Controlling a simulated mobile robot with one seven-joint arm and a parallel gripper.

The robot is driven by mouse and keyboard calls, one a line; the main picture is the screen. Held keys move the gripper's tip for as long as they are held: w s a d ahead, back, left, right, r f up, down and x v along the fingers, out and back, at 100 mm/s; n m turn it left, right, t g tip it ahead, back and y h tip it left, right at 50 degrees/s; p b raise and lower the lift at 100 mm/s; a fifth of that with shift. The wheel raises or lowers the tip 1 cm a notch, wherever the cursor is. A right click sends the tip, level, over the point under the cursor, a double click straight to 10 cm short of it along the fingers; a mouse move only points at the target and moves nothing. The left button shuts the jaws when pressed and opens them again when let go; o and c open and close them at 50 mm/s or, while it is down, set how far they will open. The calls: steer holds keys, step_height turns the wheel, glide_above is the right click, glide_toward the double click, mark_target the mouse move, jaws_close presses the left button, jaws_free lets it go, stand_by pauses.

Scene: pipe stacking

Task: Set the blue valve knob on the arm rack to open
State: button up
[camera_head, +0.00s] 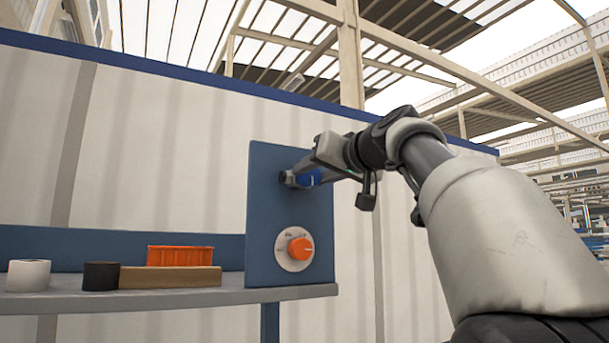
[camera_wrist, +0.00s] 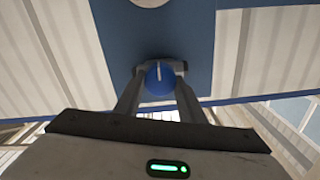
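The blue valve knob (camera_wrist: 160,76) sits on the upper part of the blue upright panel of the rack (camera_head: 262,215). A short pale line on its face runs nearly up and down in the wrist view. My gripper (camera_wrist: 160,70) has one finger on each side of the knob, and the fingers look closed against it. In the head view, my gripper (camera_head: 300,178) reaches the panel from the right and hides most of the blue knob (camera_head: 309,178). The markings around the blue knob are hidden, so its setting cannot be read.
An orange knob (camera_head: 300,248) on a round pale dial sits lower on the same panel.

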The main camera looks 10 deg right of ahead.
steer(key=c, duration=0.5)
steer(key=shift+o, duration=0.2)
steer(key=n+b, duration=0.1)
steer(key=n, duration=0.2)
steer(key=shift+n, duration=0.4)
steer(key=n+b, duration=0.1)
steer(key=n, duration=0.3)
steer(key=shift+f+n+b, duration=0.1)
steer(key=shift+n+b, duration=0.2)
steer(key=n+b, duration=0.1)
steer(key=n, duration=0.4)
steer(key=shift+a, duration=0.15)
steer(key=shift+n+b, duration=0.4)
steer(key=shift+n, duration=1.9)
steer(key=shift+s, duration=0.1)
